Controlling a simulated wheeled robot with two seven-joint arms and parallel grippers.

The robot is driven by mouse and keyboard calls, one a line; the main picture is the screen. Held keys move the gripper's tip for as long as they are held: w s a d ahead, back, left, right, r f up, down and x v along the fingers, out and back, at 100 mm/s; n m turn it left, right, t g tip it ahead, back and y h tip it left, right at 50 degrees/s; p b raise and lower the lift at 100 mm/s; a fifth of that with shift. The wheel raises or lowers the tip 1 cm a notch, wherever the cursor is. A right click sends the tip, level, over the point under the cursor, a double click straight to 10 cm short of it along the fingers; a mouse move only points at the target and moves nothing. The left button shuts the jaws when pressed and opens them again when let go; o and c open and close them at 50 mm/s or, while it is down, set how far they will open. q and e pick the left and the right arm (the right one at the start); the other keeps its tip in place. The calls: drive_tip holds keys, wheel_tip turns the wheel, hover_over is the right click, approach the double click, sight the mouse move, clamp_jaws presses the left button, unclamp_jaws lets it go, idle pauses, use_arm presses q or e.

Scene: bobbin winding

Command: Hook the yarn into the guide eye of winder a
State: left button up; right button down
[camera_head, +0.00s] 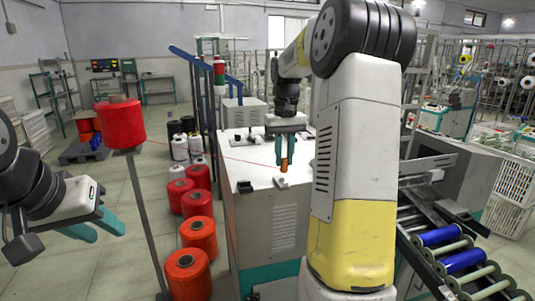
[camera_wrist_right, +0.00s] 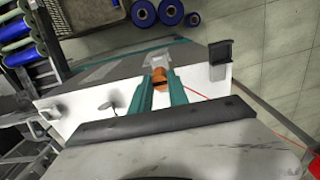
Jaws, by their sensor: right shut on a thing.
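My right gripper (camera_head: 283,148) is shut on a small orange piece (camera_head: 284,165), just above the top of a white cabinet-like machine (camera_head: 265,235), perhaps winder a. In the right wrist view the orange piece (camera_wrist_right: 159,78) sits between the teal fingertips. A thin red yarn (camera_head: 205,157) runs from the red cone (camera_head: 122,124) on a stand to the right gripper; it also shows in the wrist view (camera_wrist_right: 245,108). A small pale fitting (camera_head: 281,182) is below the gripper. I cannot make out a guide eye. My left gripper (camera_head: 97,228) is open and empty at the left.
Several red cones (camera_head: 197,235) stand on the floor left of the machine, with white cones (camera_head: 180,147) behind. A roller rack with blue bobbins (camera_head: 438,236) lies at the right. A black fitting (camera_wrist_right: 220,58) stands on the machine in the wrist view.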

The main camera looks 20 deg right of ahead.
drive_tip(key=shift+f, duration=0.15)
drive_tip(key=shift+f, duration=1.75)
drive_tip(key=shift+d, duration=0.15)
drive_tip(key=shift+s+d+r, duration=0.15)
drive_tip(key=shift+d, duration=2.2)
drive_tip(key=shift+r, duration=0.15)
drive_tip(key=shift+d+r, duration=0.25)
drive_tip(key=shift+r, duration=0.85)
drive_tip(key=shift+d+r, duration=0.2)
drive_tip(key=shift+r, duration=0.9)
drive_tip(key=shift+s, duration=0.15)
